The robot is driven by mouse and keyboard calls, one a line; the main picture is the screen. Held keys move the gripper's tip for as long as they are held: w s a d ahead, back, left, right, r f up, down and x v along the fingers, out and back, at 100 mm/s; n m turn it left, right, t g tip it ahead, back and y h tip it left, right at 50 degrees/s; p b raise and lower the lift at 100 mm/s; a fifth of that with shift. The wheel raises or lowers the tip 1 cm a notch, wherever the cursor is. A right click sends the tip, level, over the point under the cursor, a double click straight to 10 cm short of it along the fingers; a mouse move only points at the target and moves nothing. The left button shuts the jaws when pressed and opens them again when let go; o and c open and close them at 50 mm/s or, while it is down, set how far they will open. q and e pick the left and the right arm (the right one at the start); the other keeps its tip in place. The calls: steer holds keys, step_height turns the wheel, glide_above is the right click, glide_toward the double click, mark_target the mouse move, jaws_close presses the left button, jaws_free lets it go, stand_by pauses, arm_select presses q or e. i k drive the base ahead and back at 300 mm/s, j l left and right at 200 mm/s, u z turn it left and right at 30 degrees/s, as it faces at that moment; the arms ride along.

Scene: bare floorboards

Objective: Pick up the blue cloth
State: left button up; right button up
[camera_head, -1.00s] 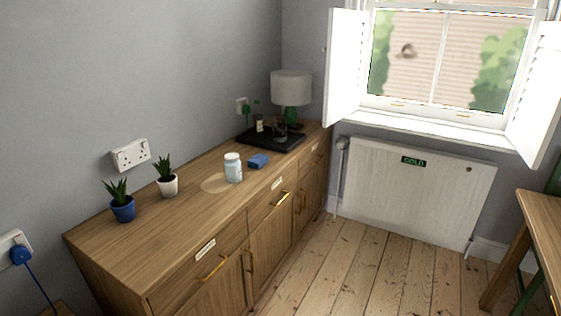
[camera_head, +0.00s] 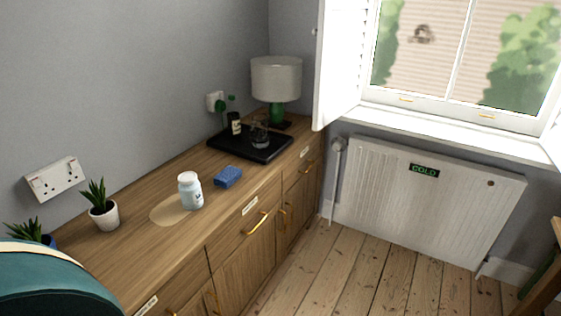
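A small folded blue cloth (camera_head: 228,177) lies on the wooden sideboard top (camera_head: 150,262), near its front edge. It is just right of a white jar (camera_head: 190,191) and in front of a black tray (camera_head: 230,146). Nothing covers the cloth. Neither of my grippers shows in the head view. A rounded teal shape with a cream band (camera_head: 45,285) fills the lower left corner; it may be part of my own arm.
A pale round patch lies beside the jar. Potted plants (camera_head: 102,207) stand at the left. The tray holds a bottle and a glass item, with a lamp (camera_head: 277,84) behind. The floor (camera_head: 370,270) before the sideboard is clear; a radiator (camera_head: 425,200) stands under the window.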

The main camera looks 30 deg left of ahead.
mark_target(230, 174)
steer(key=i+l, duration=0.15)
steer(key=i, duration=1.5)
steer(key=i+u, duration=0.3)
steer(key=i, duration=0.15)
steer(key=i+l+u, duration=0.1)
steer(key=i+u, duration=0.15)
steer(key=i, duration=0.2)
steer(key=i+l+u, duration=0.3)
steer(key=i, duration=0.15)
steer(key=j+u, duration=0.1)
steer(key=u, duration=1.7)
